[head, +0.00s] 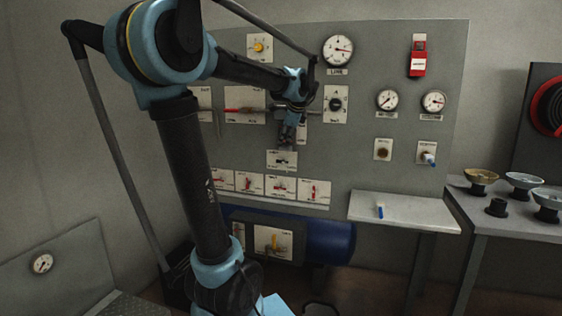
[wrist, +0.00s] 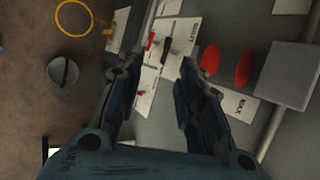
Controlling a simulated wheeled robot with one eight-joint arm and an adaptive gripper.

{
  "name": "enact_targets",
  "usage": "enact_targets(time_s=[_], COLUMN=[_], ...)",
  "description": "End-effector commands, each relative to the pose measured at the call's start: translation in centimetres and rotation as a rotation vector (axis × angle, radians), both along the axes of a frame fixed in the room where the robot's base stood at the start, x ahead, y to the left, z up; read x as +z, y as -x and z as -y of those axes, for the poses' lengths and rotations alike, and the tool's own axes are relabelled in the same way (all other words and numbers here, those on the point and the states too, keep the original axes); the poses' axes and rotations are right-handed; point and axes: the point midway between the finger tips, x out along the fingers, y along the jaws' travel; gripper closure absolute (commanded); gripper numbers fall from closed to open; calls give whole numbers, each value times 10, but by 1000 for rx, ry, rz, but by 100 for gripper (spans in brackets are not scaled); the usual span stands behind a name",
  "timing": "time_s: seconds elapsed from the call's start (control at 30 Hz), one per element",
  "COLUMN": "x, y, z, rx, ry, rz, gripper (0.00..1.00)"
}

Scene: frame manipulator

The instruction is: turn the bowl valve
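I cannot read which label marks the bowl valve. In the head view, a row of small plates with red handles (head: 314,191) runs along the lower panel, and a plate with a dark handle (head: 282,160) sits above it. My gripper (head: 288,137) hangs in front of the panel just above that dark-handled plate. In the wrist view, my gripper (wrist: 160,58) has its two fingers apart, with nothing held between them. Two round red parts (wrist: 228,63) lie just right of the right finger, near a labelled plate (wrist: 238,106). A smaller red handle (wrist: 151,41) shows beyond the fingertips.
A blue tank (head: 331,240) and a yellow-handled valve (head: 274,242) are below the panel. A shelf (head: 415,215) with a blue marker-like object (head: 380,211) juts out at the right. Shallow dishes (head: 524,180) stand on a side table. Gauges (head: 338,50) fill the upper panel.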

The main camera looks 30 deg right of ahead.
Motion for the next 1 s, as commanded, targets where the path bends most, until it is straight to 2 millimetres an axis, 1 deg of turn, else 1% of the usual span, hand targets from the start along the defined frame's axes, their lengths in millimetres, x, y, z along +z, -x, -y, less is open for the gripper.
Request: enact_targets(time_s=[0.03,0.1,0.23,0.33,1.0], x=[3,6,4,-4,-93], y=[3,4,2,-5,-77], z=[11,19,26,26,42], rx=[-29,-55,-72,-71,-68], ry=[-10,-20,-28,-29,-28], rz=[10,19,25,25,25], gripper=[66,66,66,66,66])
